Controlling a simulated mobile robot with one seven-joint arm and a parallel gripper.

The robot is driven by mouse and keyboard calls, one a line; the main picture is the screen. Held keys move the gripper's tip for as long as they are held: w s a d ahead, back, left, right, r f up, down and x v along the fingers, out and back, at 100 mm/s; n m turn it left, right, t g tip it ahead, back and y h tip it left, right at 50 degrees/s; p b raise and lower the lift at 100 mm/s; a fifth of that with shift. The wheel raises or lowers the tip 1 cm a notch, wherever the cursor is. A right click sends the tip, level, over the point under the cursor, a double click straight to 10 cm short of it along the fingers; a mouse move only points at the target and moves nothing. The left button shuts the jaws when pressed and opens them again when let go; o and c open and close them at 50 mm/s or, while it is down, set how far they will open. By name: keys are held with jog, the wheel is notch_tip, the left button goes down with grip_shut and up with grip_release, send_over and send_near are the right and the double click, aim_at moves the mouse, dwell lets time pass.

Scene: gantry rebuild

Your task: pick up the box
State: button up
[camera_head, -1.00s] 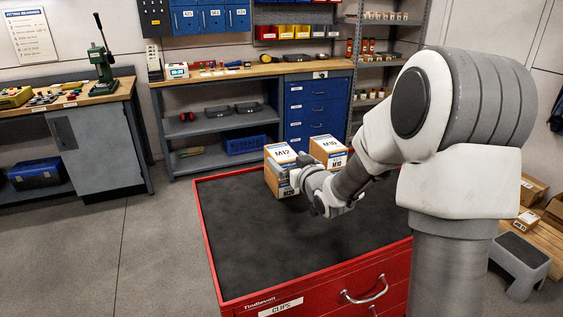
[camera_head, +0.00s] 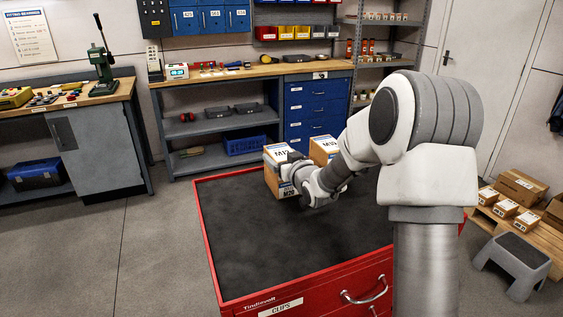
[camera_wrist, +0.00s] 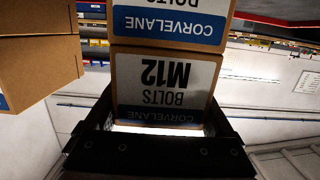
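A cardboard box labelled M12 (camera_head: 276,155) sits on top of a box labelled M20 (camera_head: 285,191) at the back of the red cabinet's dark top. My gripper (camera_head: 294,165) is at the right front of the M12 box. In the wrist view, the M12 box (camera_wrist: 165,85) appears upside down in the middle. The fingers of my gripper (camera_wrist: 160,108) are spread wide, one on each side of it, with very little side room. A bright gap shows between box and palm. Firm finger contact is not visible.
A box labelled M10 (camera_head: 324,149) stands close on the right, partly behind my arm. The red cabinet (camera_head: 255,285) has a wide bare top in front. A grey step stool (camera_head: 512,262) and boxed pallet (camera_head: 545,222) are on the right. A workbench (camera_head: 240,75) stands behind.

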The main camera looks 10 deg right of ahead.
jog(key=c, duration=1.2)
jog(key=shift+r, duration=0.1)
